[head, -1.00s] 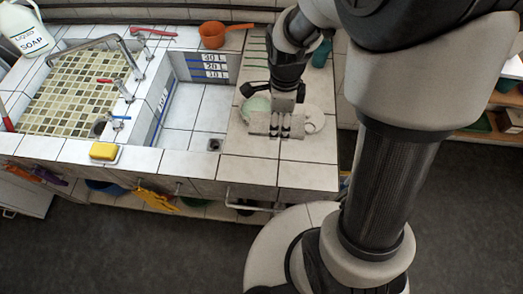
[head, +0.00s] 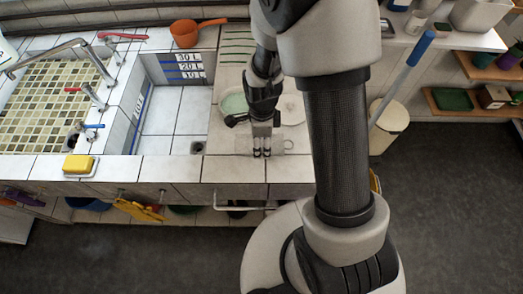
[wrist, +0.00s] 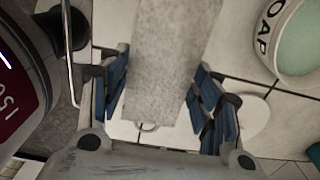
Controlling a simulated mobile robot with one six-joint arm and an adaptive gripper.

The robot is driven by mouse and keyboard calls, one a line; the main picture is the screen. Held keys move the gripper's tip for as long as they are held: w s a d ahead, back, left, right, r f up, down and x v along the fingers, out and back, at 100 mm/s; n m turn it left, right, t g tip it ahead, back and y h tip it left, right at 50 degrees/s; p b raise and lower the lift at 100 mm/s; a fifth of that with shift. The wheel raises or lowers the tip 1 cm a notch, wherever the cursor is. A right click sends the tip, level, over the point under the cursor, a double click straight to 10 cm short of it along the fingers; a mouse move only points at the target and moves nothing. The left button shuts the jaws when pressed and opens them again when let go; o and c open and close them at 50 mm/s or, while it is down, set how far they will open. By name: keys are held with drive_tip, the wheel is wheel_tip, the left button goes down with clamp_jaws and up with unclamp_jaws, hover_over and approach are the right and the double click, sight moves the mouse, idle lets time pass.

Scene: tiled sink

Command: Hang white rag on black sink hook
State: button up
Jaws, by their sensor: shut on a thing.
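The white rag (head: 245,145) is a pale strip with a small loop at its right end, over the tiled counter to the right of the basin.
A soap dish (head: 233,102) and a pale round plate (head: 290,107) lie behind my gripper. A metal rail (head: 240,207) juts from the counter front. Yellow gloves (head: 140,209) hang left of it. A yellow sponge (head: 78,165) sits near the front edge.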

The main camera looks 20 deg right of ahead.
sight(262, 149)
drive_tip(key=shift+f+b, duration=0.65)
drive_tip(key=shift+f, duration=1.8)
drive_tip(key=shift+f, duration=0.1)
drive_tip(key=shift+f, duration=0.15)
drive_tip(key=o, duration=1.1)
drive_tip(key=shift+c, duration=0.2)
